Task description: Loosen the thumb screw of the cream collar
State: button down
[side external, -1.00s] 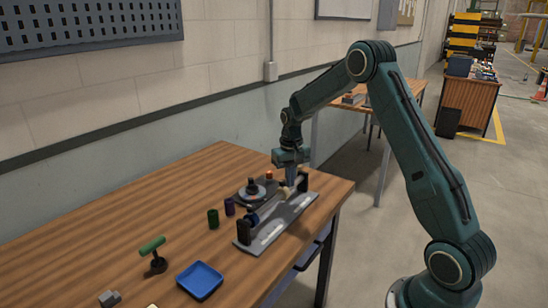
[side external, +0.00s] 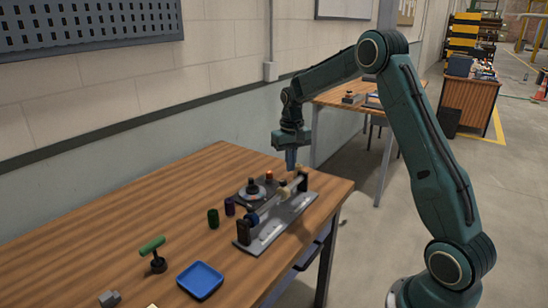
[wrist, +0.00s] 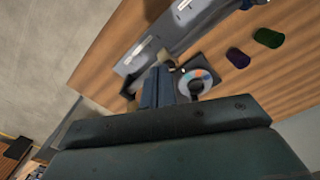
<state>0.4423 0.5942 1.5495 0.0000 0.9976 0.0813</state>
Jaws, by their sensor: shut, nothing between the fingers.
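The cream collar (side external: 283,193) sits on the roller between the dark end posts of a grey stand, near its far end. Its thumb screw is too small to make out. My gripper (side external: 291,168) points down, a little above the collar and clear of it. Its blue-grey fingers are together with nothing seen between them. In the wrist view the shut fingers (wrist: 163,85) cover part of the stand, and I cannot clearly tell the collar there.
The grey stand (side external: 268,240) lies near the table's right edge. A round dial unit (side external: 251,197) is close behind it. A purple cylinder (side external: 229,207), green cylinder (side external: 213,218), green-handled tool (side external: 152,246), blue tray (side external: 200,281) and grey block (side external: 110,298) stand left. The back left table is clear.

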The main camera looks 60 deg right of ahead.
aim_at(283, 184)
jog(key=shift+w+a, duration=0.1)
jog(key=shift+w+a+r, duration=0.45)
jog(key=shift+w+a, duration=0.15)
notch_tip(283, 184, down, 7)
dwell(0.6)
jog(key=shift+w+d, duration=0.3)
jog(key=shift+d, duration=0.05)
dwell(1.4)
jog(key=shift+s+d, duration=0.35)
jog(key=shift+d, duration=0.15)
dwell(0.5)
jog(key=shift+s, duration=0.4)
dwell(0.3)
